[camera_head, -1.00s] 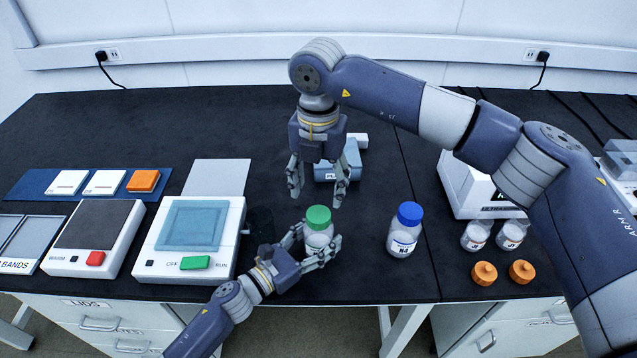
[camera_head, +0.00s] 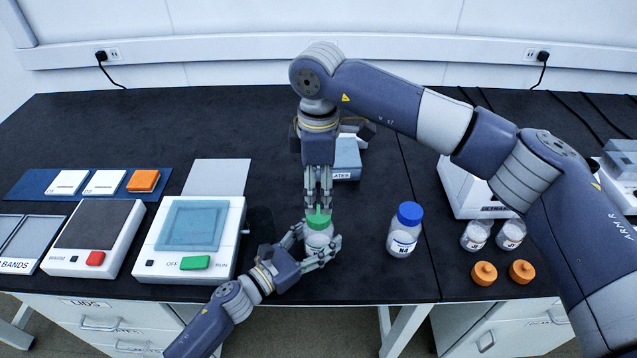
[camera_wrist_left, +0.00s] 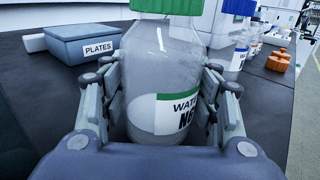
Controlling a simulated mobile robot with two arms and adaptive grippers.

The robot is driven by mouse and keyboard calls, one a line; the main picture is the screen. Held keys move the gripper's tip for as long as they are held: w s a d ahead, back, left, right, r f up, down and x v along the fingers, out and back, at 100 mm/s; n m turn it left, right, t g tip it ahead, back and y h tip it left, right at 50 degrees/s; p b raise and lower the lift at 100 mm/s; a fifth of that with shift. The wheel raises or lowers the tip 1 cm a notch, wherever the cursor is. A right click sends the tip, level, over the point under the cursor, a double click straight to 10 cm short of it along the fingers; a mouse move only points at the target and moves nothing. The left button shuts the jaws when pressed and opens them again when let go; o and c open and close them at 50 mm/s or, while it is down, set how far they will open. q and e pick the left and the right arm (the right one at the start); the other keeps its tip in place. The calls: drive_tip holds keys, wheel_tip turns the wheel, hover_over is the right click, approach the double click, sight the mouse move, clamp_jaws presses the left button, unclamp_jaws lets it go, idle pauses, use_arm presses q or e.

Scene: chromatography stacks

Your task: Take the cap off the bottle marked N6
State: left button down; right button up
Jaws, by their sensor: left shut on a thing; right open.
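The clear bottle with a green cap (camera_head: 318,217) stands upright on the bench. In the left wrist view its white label (camera_wrist_left: 178,112) reads "WAT…" and what looks like "N6", partly cut off by the finger. My left gripper (camera_head: 321,250) is shut around the body of this bottle (camera_wrist_left: 160,70). My right gripper (camera_head: 319,203) points straight down from above. Its open fingertips are at the green cap, one on either side as far as I can tell; contact cannot be made out.
A blue-capped bottle (camera_head: 406,230), its label seeming to read N4, stands to the right. Two orange caps (camera_head: 484,273) and two small open bottles (camera_head: 475,236) are further right. A blue-grey plates box (camera_head: 347,158) lies behind. A device with a green switch (camera_head: 193,240) is at left.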

sight(318, 214)
wheel_tip(318, 214, down, 7)
drive_tip(key=shift+f, duration=0.2)
idle(0.3)
